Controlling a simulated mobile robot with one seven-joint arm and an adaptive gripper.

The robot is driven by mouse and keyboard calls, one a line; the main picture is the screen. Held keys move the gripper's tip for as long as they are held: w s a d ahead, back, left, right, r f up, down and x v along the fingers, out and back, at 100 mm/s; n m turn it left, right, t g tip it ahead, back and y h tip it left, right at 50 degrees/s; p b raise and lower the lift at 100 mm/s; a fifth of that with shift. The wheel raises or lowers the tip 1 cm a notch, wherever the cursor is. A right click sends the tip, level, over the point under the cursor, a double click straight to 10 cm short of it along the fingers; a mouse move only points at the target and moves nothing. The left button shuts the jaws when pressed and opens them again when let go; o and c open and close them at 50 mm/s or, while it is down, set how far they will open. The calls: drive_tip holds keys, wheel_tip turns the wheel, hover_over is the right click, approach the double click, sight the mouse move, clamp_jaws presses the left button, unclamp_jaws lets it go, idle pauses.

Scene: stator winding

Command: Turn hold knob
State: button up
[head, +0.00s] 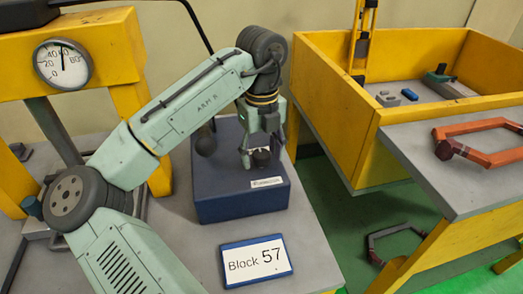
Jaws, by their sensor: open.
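My gripper (259,150) points down over the right part of a dark blue box (237,203). A dark round knob (262,158) shows at the fingertips, on top of the box near its front edge. The fingers are open and on either side of the knob; I cannot tell whether they touch it. My arm hides part of the box's left and back.
A yellow frame with a dial gauge (63,64) stands at left. A yellow bin (345,110) and a grey-topped table with an orange frame (480,143) are at right.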

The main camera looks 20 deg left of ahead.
drive_tip(key=shift+c, duration=0.2)
drive_tip(key=c, duration=1.1)
